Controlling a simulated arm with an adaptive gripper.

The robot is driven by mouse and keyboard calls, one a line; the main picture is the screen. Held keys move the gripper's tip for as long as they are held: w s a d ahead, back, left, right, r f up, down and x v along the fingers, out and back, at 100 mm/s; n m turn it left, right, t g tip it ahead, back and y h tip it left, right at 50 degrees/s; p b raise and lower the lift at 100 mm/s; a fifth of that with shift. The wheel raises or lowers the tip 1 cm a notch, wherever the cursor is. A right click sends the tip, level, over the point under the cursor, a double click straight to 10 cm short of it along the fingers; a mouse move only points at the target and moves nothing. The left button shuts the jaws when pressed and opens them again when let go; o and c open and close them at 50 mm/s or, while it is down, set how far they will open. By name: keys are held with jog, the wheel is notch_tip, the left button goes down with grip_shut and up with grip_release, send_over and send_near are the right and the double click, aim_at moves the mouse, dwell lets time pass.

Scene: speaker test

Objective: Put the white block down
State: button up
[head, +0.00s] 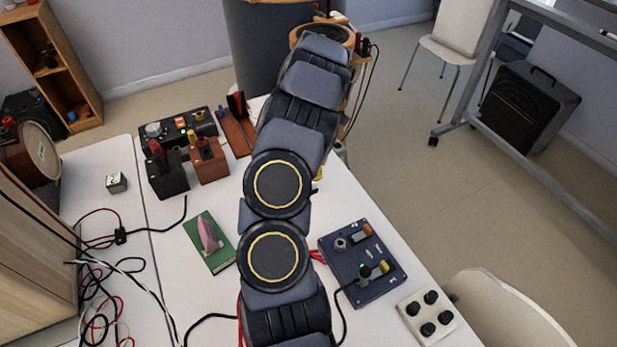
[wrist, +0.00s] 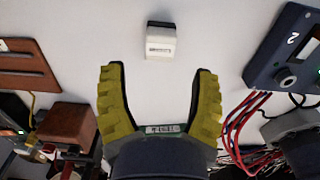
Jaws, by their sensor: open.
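The white block (wrist: 160,42) lies on the white table in the wrist view, with a dark top edge and small dark print on its near face. My gripper (wrist: 161,68) has yellow ribbed fingers spread wide, with nothing between them. The block is just beyond the fingertips, roughly centred between them and not touching either. In the head view my arm covers the middle of the table, hiding this block and nearly all of my gripper.
A blue control box (head: 362,262) stands right of my arm, near a white four-knob panel (head: 428,316). Left are a green book (head: 218,256), a brown box (head: 208,160), a brown board (head: 236,132) and a small pale cube (head: 116,182). Red wires (wrist: 245,110) run beside my right finger.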

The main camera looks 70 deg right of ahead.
jog(key=w+a+r, duration=0.9)
jog(key=w+r, duration=0.1)
jog(key=r, duration=0.1)
jog(key=w+a+r+m+y, duration=0.15)
jog(key=a+r, duration=0.25)
jog(key=a, duration=0.5)
jog(key=w+a+r+m+h, duration=0.15)
jog(key=a+r, duration=0.25)
jog(key=a, duration=0.5)
jog(key=s+a+r+m+g, duration=0.1)
jog(key=s+a+r+m, duration=0.2)
jog(key=s+a, duration=1.2)
jog(key=a+m, duration=0.2)
jog(key=m, duration=0.1)
jog(key=shift+a+g, duration=0.25)
jog(key=shift+g, duration=0.15)
